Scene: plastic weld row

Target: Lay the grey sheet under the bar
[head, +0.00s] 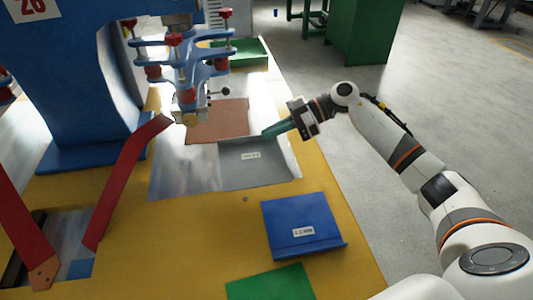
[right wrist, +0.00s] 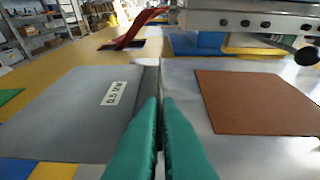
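The grey sheet (head: 250,172), with a white label, lies flat over the right part of a shiny metal plate (head: 180,170). In the right wrist view the grey sheet (right wrist: 70,120) fills the left side, its raised edge strip running between my fingers. My right gripper (head: 267,132) has green fingers close together at the sheet's far edge. In the right wrist view the right gripper (right wrist: 160,103) looks closed on that edge strip. The bar (right wrist: 250,20) of the blue press is above and beyond the brown pad (right wrist: 260,102). My left gripper is not in view.
The brown pad (head: 217,121) lies on the plate beside the grey sheet. A blue sheet (head: 300,222) with a label and a green sheet (head: 270,283) lie on the yellow table. Red slanted arms (head: 125,180) stand at the left. A green tray (head: 248,50) is behind.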

